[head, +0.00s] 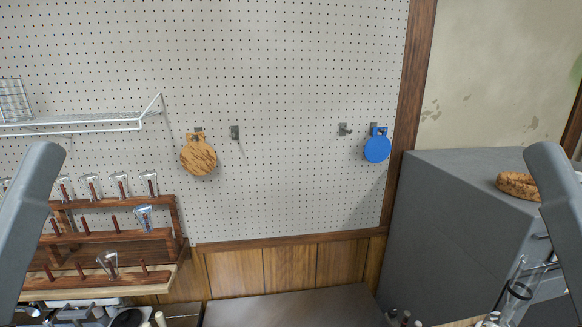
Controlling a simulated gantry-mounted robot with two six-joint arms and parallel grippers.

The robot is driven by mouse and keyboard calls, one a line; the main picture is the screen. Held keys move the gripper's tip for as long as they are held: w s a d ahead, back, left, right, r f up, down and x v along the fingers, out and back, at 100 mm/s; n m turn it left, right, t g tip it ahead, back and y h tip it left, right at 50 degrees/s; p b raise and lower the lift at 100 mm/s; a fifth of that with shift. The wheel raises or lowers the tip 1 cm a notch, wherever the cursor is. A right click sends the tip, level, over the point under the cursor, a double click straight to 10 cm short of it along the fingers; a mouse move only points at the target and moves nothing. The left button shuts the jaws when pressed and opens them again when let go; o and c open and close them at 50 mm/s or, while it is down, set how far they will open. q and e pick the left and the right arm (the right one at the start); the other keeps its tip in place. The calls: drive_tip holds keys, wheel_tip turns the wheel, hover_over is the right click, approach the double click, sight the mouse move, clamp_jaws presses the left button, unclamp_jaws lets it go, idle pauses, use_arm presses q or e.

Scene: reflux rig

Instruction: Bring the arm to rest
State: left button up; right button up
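My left arm (28,220) comes in at the left edge as a grey link, in front of the wooden rack. My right arm (560,215) comes in at the right edge as a grey link, in front of the grey cabinet. Both arms run down and out of the picture, and neither gripper shows. Whether they hold anything cannot be seen.
A wooden peg rack (150,212) with several glass pieces stands at left below a wire shelf (80,126). A wooden disc (198,158) and a blue disc (377,148) hang on the pegboard (280,60). A cork ring (517,184) lies on the grey cabinet (430,215). The dark bench (290,307) looks clear.

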wheel_tip(320, 180, up, 31)
drive_tip(key=p, duration=2.8)
drive_tip(key=shift+o, duration=1)
drive_tip(key=shift+f, duration=0.2)
drive_tip(key=shift+o, duration=1.2)
